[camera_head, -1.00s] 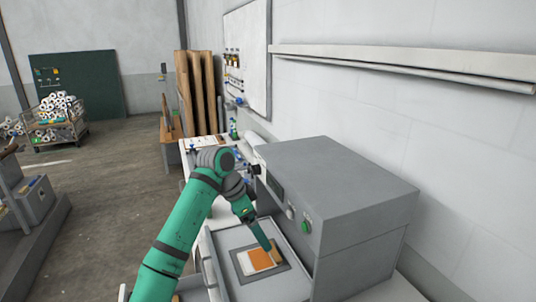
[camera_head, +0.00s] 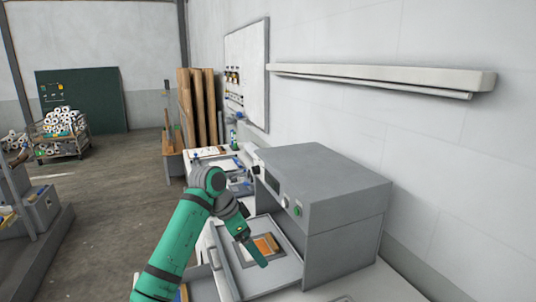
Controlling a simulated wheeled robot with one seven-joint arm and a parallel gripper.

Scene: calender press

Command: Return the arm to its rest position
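My green arm reaches up from the bottom of the head view and bends down to my gripper (camera_head: 262,261). The gripper hangs over the front tray (camera_head: 272,284) of the grey press. Its fingers are too small and blended to show whether they are open or shut. On the tray lies a grey plate with an orange piece (camera_head: 268,244) on it. My gripper covers part of that piece, and I cannot tell whether they touch. The grey calender press (camera_head: 345,215) stands to the right of my gripper, with a green button on its front.
A white workbench (camera_head: 207,152) with small items runs behind the press along the wall. A long white shelf (camera_head: 380,75) is on the wall above. A trolley of rolls (camera_head: 60,135) stands far left. The floor (camera_head: 110,200) between is clear.

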